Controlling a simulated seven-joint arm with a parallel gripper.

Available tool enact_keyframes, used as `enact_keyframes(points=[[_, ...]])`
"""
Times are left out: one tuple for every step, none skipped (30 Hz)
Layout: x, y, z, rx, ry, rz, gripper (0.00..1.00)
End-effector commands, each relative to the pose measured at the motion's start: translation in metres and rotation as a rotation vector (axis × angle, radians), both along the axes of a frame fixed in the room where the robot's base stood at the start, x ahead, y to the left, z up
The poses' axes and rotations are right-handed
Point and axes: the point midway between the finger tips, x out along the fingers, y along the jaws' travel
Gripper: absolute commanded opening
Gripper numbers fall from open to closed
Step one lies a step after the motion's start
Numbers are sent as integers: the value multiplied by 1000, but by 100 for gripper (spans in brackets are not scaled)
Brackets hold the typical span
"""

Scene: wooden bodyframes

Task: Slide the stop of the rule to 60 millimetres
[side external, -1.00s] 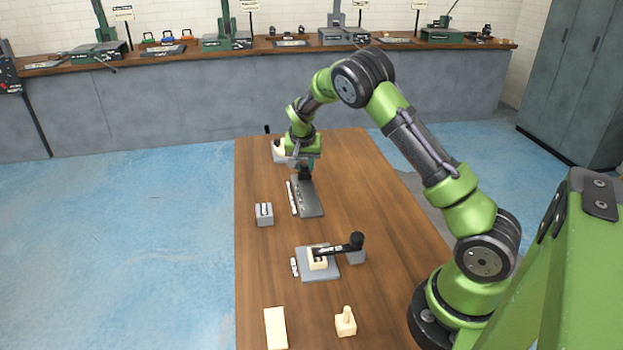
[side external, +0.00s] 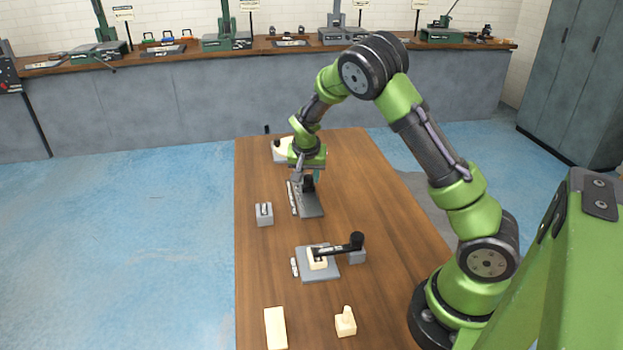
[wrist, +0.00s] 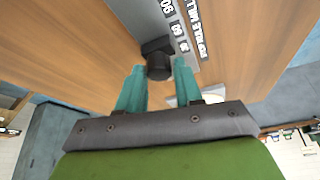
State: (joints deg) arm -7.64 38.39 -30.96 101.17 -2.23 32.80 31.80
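The rule is a dark grey plate (side external: 311,206) on the wooden table, with a pale scale strip (side external: 293,198) along its left side. Its black stop (side external: 308,184) stands on the plate toward the far end. In the side view my gripper (side external: 306,174) is low over the rule. White-on-dark number labels (wrist: 177,28) show beside the stop, too small and turned to read surely against it.
A small grey block (side external: 264,214) stands left of the rule. Nearer is a grey fixture (side external: 320,275) with a black-handled lever (side external: 340,247). Two pale wooden pieces (side external: 276,328) (side external: 345,322) lie at the front. Another fixture (side external: 282,152) is behind my gripper. The table right of the rule is clear.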

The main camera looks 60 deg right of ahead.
Motion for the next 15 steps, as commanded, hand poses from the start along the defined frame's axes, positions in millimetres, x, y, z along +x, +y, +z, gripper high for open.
enact_keyframes(points=[[0, 0, 0, 0, 0, 0, 44], [0, 0, 0, 0, 0, 0, 48], [0, 0, 0, 0, 0, 0, 54], [0, 0, 0, 0, 0, 0, 54], [0, 0, 0, 0, 0, 0, 54], [0, 0, 0, 0, 0, 0, 54], [0, 0, 0, 0, 0, 0, 54], [0, 0, 0, 0, 0, 0, 54], [0, 0, 0, 0, 1, 0, 54], [0, 0, 0, 0, 1, 0, 54], [0, 0, 0, 0, 1, 0, 54], [0, 0, 1, 0, 0, 0, 54], [0, 1, 2, 0, 0, 0, 54], [0, 1, 3, 0, 0, 0, 54], [-1, 2, 7, 0, -1, 0, 54]])
